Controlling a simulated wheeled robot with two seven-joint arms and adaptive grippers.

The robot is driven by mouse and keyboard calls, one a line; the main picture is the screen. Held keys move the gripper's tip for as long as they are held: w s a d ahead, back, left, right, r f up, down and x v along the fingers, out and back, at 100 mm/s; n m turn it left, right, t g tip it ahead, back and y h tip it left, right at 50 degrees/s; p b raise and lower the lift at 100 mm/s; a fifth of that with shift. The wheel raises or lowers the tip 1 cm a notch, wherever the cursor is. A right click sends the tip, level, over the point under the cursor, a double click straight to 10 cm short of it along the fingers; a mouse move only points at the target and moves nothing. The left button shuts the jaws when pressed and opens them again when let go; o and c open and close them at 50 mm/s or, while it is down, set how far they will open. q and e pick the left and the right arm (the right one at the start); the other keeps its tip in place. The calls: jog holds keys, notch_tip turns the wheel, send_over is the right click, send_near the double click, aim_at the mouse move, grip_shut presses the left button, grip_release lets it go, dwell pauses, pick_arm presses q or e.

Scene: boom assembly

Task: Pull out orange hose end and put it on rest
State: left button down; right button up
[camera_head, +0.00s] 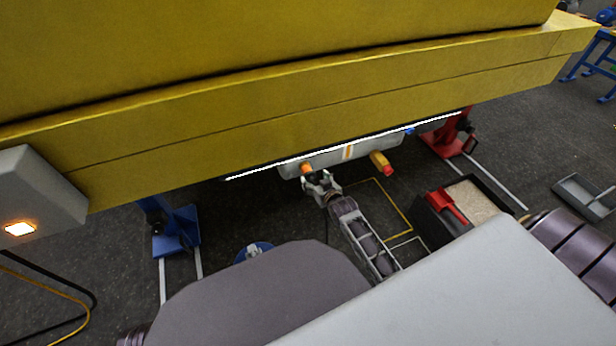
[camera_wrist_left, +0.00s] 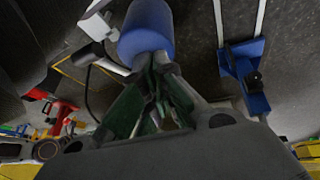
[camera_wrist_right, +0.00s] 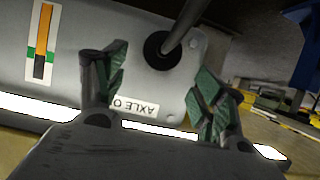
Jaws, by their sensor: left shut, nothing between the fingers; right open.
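A small orange piece (camera_head: 306,169), apparently the orange hose end, shows at the left end of the grey tank (camera_head: 325,158) under the yellow boom. My right gripper (camera_head: 316,184) is right beside it. In the right wrist view my right gripper (camera_wrist_right: 155,90) is open and faces the tank's labelled end. A grey tube (camera_wrist_right: 180,25) meets a black round port (camera_wrist_right: 163,50) beyond the fingers; no orange end is distinguishable there. My left gripper (camera_wrist_left: 157,95) is shut and empty near a blue cylinder (camera_wrist_left: 147,30). I cannot identify the rest.
The yellow boom (camera_head: 300,110) hangs low over the tank. A blue stand (camera_head: 178,228) is left, a red stand (camera_head: 448,140) right. A yellow and red piece (camera_head: 381,163) is at the tank's right. A black bin (camera_head: 435,222) stands on the floor at right.

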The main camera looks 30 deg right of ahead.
aim_at(312, 181)
jog(key=shift+b+x, duration=1)
jog(key=shift+b, duration=0.05)
jog(key=shift+b+x, duration=1.05)
jog(key=shift+b, duration=0.05)
pick_arm(q)
notch_tip(312, 181, down, 10)
jog(key=d+n+t+h+b, duration=0.1)
jog(key=d+t, duration=0.1)
jog(key=shift+w+d+f, duration=0.15)
jog(key=shift+w+f, duration=0.1)
jog(key=shift+w, duration=0.05)
pick_arm(e)
jog(key=shift+x, duration=1.85)
pick_arm(q)
jog(key=shift+r+p, duration=0.8)
pick_arm(e)
jog(key=c, duration=1.4)
